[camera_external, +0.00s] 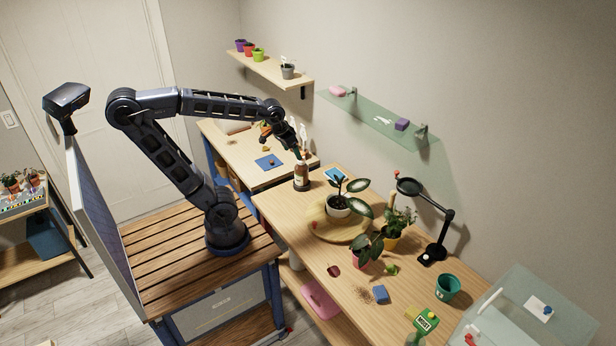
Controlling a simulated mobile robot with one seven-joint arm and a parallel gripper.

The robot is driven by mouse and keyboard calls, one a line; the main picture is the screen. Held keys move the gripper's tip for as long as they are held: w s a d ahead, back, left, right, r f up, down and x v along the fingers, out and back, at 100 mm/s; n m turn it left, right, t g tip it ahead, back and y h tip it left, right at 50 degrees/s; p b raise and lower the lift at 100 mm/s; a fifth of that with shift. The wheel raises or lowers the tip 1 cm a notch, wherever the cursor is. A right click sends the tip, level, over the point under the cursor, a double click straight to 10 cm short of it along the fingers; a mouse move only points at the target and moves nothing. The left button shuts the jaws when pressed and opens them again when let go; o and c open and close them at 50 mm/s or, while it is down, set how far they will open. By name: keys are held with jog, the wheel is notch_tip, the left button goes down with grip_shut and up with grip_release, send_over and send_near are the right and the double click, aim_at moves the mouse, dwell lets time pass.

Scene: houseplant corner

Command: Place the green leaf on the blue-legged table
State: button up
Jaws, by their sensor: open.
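The blue-legged table (240,148) stands at the back, with a pale wooden top and blue legs at its left side. My gripper (299,152) is open, pointing down near that table's right end, just above or in front of a brown bottle (301,176). I see nothing clearly held between its fingers. A dark red leaf (333,270) lies on the same table.
Potted plants stand on and beside a round wooden board (322,228) mid-table. A black magnifier lamp (440,240), teal pot (447,286), blue block (381,294) and spilled soil are nearby. A glass shelf (375,118) hangs above.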

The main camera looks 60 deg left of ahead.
jog(key=w+d+f, duration=0.3)
jog(key=w+d, duration=0.6)
jog(key=d, duration=0.1)
send_over(392, 269)
jog(key=s, duration=0.5)
notch_tip(392, 269, down, 21)
jog(key=x, duration=1)
jog(key=shift+w+a+f, duration=0.15)
jog(key=shift+w+a, duration=0.05)
jog(key=shift+w, duration=0.05)
jog(key=c, duration=1.1)
jog(key=shift+t, duration=0.3)
notch_tip(392, 269, up, 20)
jog(key=shift+r, duration=0.1)
